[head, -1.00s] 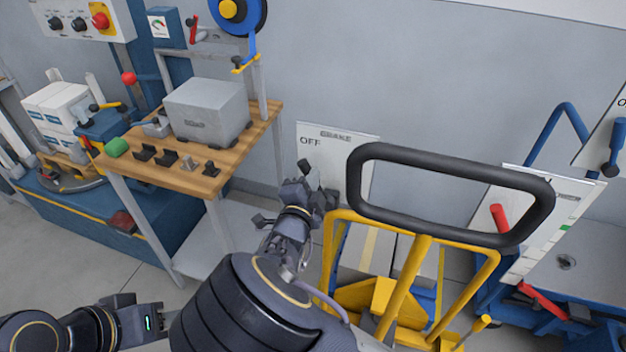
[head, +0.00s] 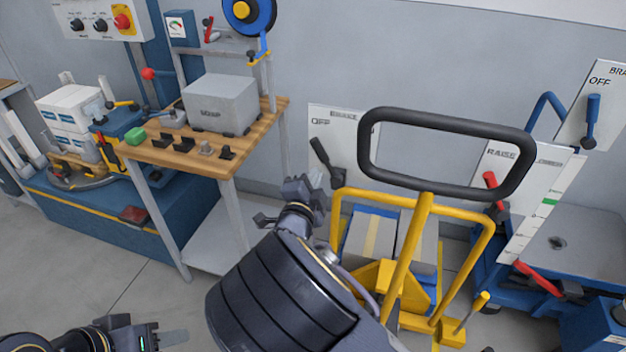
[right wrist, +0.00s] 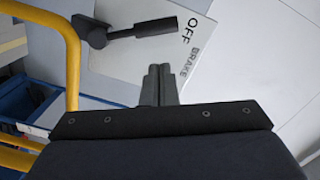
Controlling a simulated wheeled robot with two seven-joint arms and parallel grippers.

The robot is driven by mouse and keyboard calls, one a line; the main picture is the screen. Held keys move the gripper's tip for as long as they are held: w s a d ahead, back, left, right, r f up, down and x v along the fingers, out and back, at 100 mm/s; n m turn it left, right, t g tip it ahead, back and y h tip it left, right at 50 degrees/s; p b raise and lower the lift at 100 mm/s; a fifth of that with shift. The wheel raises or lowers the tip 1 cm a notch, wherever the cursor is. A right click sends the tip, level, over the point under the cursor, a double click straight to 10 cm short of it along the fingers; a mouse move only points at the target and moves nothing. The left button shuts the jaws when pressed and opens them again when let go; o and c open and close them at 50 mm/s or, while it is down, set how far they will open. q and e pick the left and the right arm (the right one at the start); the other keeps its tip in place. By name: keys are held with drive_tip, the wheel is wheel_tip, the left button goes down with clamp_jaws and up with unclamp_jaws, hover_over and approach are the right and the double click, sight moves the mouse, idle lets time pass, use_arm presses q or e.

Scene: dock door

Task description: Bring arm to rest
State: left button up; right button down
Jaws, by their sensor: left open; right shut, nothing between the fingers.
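My right arm reaches in from the bottom middle of the head view. Its gripper (head: 319,181) is beside and just below the black brake lever (head: 326,162), in front of a white brake panel (head: 345,125) marked OFF. In the right wrist view the fingers (right wrist: 160,72) are shut together with nothing between them. The black lever (right wrist: 140,29) lies above them there, apart from the fingertips. My left gripper (head: 172,338) is low at the left of the head view, over the floor. It is open and empty, and only partly seen.
A yellow cart frame (head: 424,235) with a black loop handle (head: 445,122) stands close right of my right arm. A wooden-topped table (head: 190,152) with a grey box (head: 220,103) is to the left. A blue lift with a white panel (head: 525,200) stands at right.

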drive_tip(key=shift+d, duration=0.1)
drive_tip(key=s+d+f+n+g+y+p, duration=0.1)
drive_tip(key=s+d+f+n+g+y, duration=0.2)
drive_tip(key=d+g+y, duration=0.3)
drive_tip(key=s+d+r+n+g+y+p, duration=0.1)
drive_tip(key=s+d+r+n+y, duration=0.2)
drive_tip(key=s, duration=0.5)
drive_tip(key=s+d+r+n+g+y+p, duration=0.1)
drive_tip(key=s+d+r+n+g+y, duration=0.15)
drive_tip(key=s+r+n, duration=0.4)
drive_tip(key=s+d+f+n+g+h, duration=0.1)
drive_tip(key=s, duration=0.7)
drive_tip(key=s+d+f+n+p, duration=0.1)
drive_tip(key=s+d+n, duration=0.1)
drive_tip(key=s, duration=0.6)
drive_tip(key=shift+s+d+f+g+h, duration=0.3)
drive_tip(key=shift+s+f+g+h, duration=0.05)
